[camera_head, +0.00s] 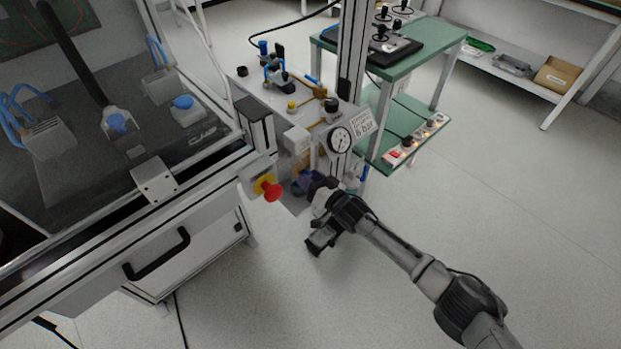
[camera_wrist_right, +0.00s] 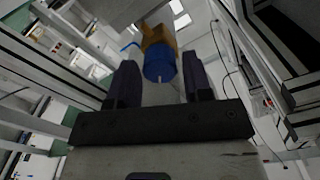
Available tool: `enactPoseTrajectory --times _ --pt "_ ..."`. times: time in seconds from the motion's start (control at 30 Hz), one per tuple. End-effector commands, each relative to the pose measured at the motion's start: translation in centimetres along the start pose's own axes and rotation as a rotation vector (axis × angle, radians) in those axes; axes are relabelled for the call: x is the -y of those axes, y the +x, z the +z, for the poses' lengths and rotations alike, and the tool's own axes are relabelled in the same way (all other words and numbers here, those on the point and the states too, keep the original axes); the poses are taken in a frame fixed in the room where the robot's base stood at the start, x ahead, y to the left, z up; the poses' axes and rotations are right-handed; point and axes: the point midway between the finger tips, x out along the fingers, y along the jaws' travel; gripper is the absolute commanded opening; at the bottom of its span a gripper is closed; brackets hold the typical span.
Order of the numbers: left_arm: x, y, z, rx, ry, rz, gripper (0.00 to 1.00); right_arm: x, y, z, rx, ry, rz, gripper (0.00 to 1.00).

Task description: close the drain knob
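The drain knob (camera_wrist_right: 160,66) is a blue cylinder below a brass-coloured body (camera_wrist_right: 158,42) in the right wrist view. It sits between the fingertips of my right gripper (camera_wrist_right: 158,80), with a visible gap on each side. The gripper is open and holds nothing. In the head view my right gripper (camera_head: 306,184) reaches under the panel with the pressure gauge (camera_head: 340,140), and its dark fingers and the panel hide the knob. My left gripper is in neither view.
A red emergency button (camera_head: 270,188) sticks out just left of my right gripper. The machine cabinet (camera_head: 205,262) with a black handle stands at the left. A green table (camera_head: 440,50) stands behind. The floor at the right is clear.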

Motion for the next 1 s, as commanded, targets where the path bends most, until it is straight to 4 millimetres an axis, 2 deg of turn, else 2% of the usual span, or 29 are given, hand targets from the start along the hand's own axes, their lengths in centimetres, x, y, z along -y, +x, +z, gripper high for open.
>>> enactPoseTrajectory --times 0.03,0.13,0.47,0.57,1.0 --pt "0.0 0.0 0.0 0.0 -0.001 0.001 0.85 0.0 0.0 0.0 0.0 0.0 0.0 0.51" --pt "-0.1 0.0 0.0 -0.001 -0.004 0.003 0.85 0.0 0.0 0.0 0.0 0.0 0.0 0.59" --pt "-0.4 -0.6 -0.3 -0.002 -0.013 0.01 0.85 0.0 -0.6 -0.1 0.001 0.001 0.001 0.59" --pt "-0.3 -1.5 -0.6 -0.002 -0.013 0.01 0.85 0.1 -1.9 -0.3 0.002 0.001 0.001 0.59" --pt "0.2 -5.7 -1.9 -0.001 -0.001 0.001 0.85 0.1 -10.3 -0.3 0.002 0.0 0.002 0.59"
